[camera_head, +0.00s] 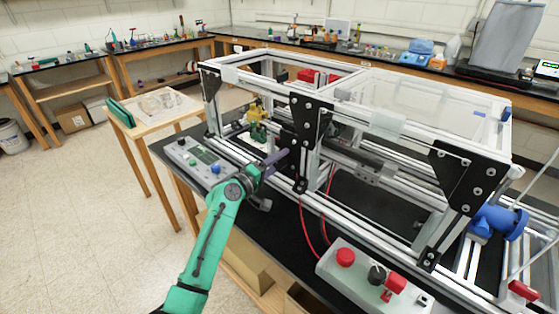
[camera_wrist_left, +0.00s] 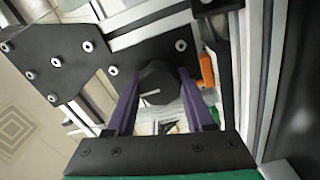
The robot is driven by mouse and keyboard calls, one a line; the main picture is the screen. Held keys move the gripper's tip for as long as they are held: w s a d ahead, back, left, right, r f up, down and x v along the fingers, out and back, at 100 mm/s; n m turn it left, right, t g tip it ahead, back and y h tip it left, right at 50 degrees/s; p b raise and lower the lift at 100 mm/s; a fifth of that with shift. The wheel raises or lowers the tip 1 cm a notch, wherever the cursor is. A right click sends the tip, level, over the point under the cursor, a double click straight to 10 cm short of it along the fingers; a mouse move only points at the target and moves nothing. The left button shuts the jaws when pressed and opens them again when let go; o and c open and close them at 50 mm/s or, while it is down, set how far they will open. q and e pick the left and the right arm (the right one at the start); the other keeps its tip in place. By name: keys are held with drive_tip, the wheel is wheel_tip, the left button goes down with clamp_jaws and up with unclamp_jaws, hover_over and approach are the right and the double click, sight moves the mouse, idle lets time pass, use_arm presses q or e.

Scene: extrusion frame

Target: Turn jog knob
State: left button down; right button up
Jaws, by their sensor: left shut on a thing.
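My left gripper (camera_head: 276,161) reaches in from the left to the front of the metal extrusion frame, beside its black bracket plates. In the left wrist view its two purple fingers (camera_wrist_left: 160,108) are shut on a dark faceted knob (camera_wrist_left: 158,84) with a short white mark, one finger on each side. I take this to be the jog knob. Behind it is a black plate with silver screws. In the head view the knob is mostly hidden by the gripper and the dark brackets. My right gripper is not in view.
A grey button box (camera_head: 196,160) lies left of my gripper. Another grey box (camera_head: 365,280) with red buttons and a black knob sits at the front. The frame's rails (camera_head: 375,218) and black corner plates (camera_head: 463,178) stand close on the right. An orange part (camera_wrist_left: 207,69) is near the knob.

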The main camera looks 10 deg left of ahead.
use_arm(q)
drive_tip(key=c, duration=0.6)
unclamp_jaws()
drive_tip(key=shift+o, duration=0.2)
drive_tip(key=shift+a, duration=0.1)
drive_tip(key=b+v, duration=0.3)
drive_tip(key=v, duration=1.1)
drive_tip(key=shift+s+a, duration=0.15)
drive_tip(key=shift+s, duration=0.15)
